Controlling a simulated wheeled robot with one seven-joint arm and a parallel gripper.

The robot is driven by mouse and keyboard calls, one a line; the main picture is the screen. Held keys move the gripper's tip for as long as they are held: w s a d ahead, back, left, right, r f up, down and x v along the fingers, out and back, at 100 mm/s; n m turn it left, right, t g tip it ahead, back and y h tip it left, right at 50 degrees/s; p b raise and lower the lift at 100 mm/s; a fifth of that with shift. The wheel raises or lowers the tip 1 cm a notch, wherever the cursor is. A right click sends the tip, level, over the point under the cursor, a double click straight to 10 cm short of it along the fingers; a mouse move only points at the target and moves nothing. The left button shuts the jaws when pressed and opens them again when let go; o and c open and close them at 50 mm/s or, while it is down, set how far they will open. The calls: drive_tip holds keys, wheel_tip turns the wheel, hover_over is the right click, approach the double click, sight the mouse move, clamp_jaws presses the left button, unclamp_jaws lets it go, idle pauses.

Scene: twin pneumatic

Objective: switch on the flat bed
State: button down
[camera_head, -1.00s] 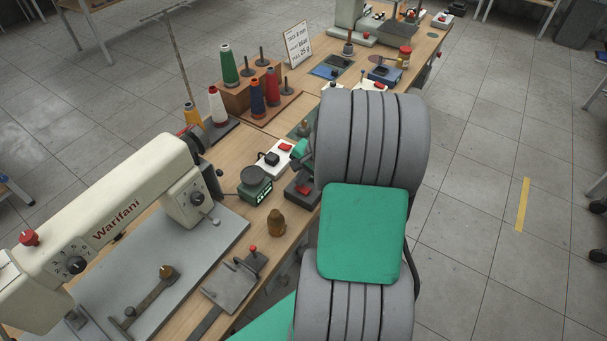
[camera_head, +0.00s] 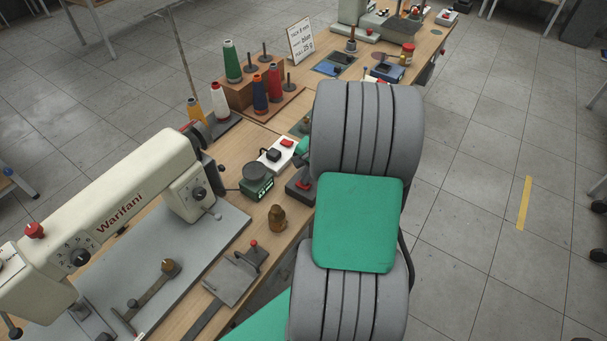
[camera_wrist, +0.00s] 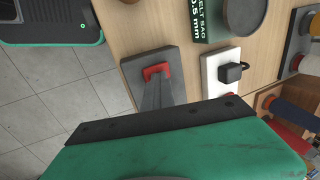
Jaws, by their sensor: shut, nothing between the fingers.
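The flat bed is the cream sewing machine (camera_head: 125,200) marked Warifani, on its grey bed plate at the left. A dark grey box (camera_head: 296,197) with a red switch (camera_head: 304,184) sits near the table's front edge, partly behind my arm. In the wrist view the box (camera_wrist: 135,69) and its red switch (camera_wrist: 157,69) lie straight ahead of my gripper (camera_wrist: 155,84). The grey fingers are shut and empty, and their tips overlap the switch in that view. I cannot tell whether they touch it. In the head view my arm hides the fingers.
A white strip (camera_head: 270,160) with a black plug and red switch lies beside the dark box; it also shows in the wrist view (camera_wrist: 208,75). A round dark-topped gauge (camera_head: 257,178), a brown weight (camera_head: 277,218) and thread spools (camera_head: 260,95) stand close by.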

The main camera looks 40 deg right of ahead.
drive_tip(key=w+a+p+v, duration=0.1)
drive_tip(key=w+p+v, duration=0.1)
drive_tip(key=v, duration=1.1)
drive_tip(key=shift+d+r, duration=0.2)
drive_tip(key=shift+r, duration=0.5)
